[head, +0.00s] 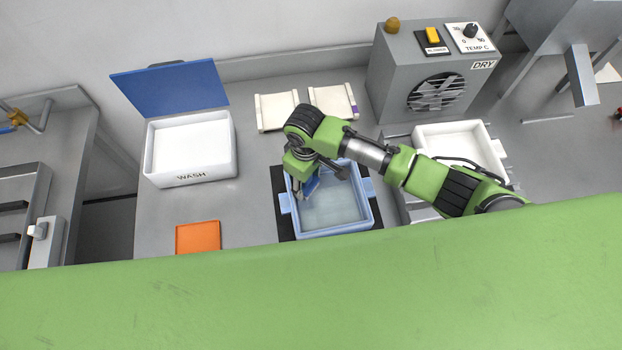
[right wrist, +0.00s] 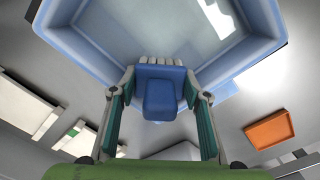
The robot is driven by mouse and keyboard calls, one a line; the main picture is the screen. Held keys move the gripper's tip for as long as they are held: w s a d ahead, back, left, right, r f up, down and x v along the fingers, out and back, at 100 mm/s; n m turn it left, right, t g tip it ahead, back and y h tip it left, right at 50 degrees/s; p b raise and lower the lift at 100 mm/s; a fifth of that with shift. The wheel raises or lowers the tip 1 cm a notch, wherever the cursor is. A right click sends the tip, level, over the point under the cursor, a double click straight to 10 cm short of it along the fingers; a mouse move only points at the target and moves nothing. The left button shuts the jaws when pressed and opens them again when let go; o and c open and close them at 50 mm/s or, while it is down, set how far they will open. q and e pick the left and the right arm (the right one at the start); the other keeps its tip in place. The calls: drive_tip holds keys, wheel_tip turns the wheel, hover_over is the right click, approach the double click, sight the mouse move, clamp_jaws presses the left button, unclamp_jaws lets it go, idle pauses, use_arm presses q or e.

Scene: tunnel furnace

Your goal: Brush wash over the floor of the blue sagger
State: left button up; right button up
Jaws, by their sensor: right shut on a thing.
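The blue sagger (head: 372,200) sits on a dark mat (head: 286,226) on the grey bench. Its floor looks wet or filmed, with a bright patch of reflection; its rim also shows in the right wrist view (right wrist: 92,62). My right gripper (head: 308,183) reaches in over the sagger's left side. It is shut on a blue brush (right wrist: 160,95), whose pale bristles point toward the sagger. I cannot tell whether the bristles touch the floor. The white WASH tub (head: 190,178) stands at the left with its blue lid (head: 170,87) open. My left gripper is not in view.
Two pale slabs (head: 277,111) lie behind the sagger. The grey DRY blower box (head: 425,75) stands at the back right, with a white sagger (head: 455,138) in front of it. An orange square tray (head: 198,238) lies at the front left. Bare bench separates the tub and the blue sagger.

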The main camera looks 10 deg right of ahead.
sight(310, 205)
drive_tip(key=shift+w+d, duration=0.1)
drive_tip(key=shift+d, duration=1.1)
drive_tip(key=shift+a+f, duration=0.1)
drive_tip(key=shift+a, duration=1.2)
drive_tip(key=shift+d+f, duration=0.1)
drive_tip(key=shift+d, duration=1.25)
drive_tip(key=shift+s+a, duration=0.2)
drive_tip(key=shift+a, duration=1.1)
drive_tip(key=shift+w+d, duration=0.15)
drive_tip(key=shift+d, duration=1.15)
drive_tip(key=shift+s+a, duration=0.4)
drive_tip(key=shift+s, duration=0.4)
drive_tip(key=shift+s+a, duration=0.35)
drive_tip(key=shift+s, duration=0.5)
drive_tip(key=shift+s+a, duration=0.4)
drive_tip(key=shift+s, duration=0.4)
drive_tip(key=shift+w+d, duration=0.15)
drive_tip(key=shift+d, duration=1.15)
drive_tip(key=shift+a, duration=1.35)
drive_tip(key=shift+d, duration=1.35)
drive_tip(key=shift+a, duration=1.35)
